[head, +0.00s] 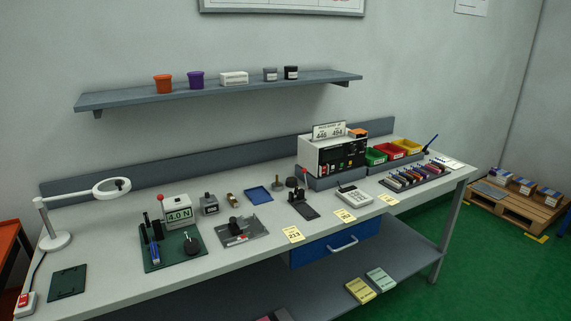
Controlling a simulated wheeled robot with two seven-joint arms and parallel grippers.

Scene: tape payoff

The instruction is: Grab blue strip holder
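A small upright blue piece (154,251) stands on the dark green plate (170,262) at the left of the bench, beside black parts. A row of several small coloured pieces (414,176), some blue, lies in a dark rack at the right of the bench. A flat blue tray (258,195) lies at the middle back. I cannot tell which of these is the blue strip holder. Neither of my grippers is in the head view.
A blue drawer (335,243) hangs below. A pallet (518,198) stands at right on green floor.

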